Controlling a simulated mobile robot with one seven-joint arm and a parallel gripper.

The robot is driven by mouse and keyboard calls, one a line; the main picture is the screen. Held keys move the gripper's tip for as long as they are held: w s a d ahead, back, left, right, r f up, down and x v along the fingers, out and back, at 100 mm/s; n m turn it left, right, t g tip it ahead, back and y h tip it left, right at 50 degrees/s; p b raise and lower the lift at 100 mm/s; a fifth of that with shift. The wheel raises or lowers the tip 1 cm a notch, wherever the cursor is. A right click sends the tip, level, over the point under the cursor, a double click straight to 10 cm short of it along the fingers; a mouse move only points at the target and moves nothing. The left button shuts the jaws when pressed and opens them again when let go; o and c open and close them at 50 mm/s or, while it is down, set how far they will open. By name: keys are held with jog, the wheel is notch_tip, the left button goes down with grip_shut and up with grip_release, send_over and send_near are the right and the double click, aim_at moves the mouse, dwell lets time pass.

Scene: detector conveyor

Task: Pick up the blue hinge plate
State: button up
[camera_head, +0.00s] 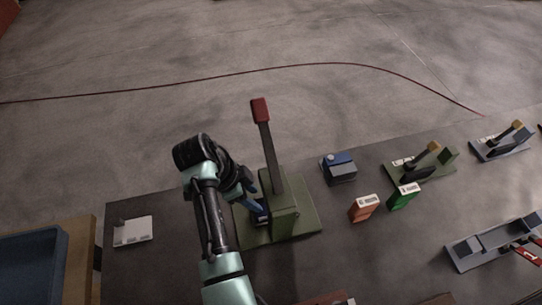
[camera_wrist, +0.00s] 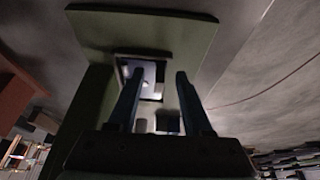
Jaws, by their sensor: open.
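A pale blue plate (camera_wrist: 149,72), probably the blue hinge plate, shows in the wrist view inside a dark-framed opening of the green press (camera_wrist: 185,35). In the head view the green press (camera_head: 307,222) stands on the table with a tall red-tipped lever, and a dark blue piece (camera_head: 262,218) shows low at its left side. My gripper (camera_wrist: 158,80) is open, its two fingers pointing at the opening. The plate appears between the fingertips, nearer the left one; I cannot tell whether they touch it. In the head view my gripper (camera_head: 250,192) is close to the press's left side and partly hidden.
A white piece (camera_head: 133,231) lies at the table's left. Right of the press are a blue-grey block (camera_head: 339,168), an orange box (camera_head: 364,208), a green box (camera_head: 403,197) and several lever fixtures. A blue bin (camera_head: 35,265) stands at the far left.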

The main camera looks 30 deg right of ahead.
jog(key=shift+c, duration=0.2)
grip_shut()
dwell(1.2)
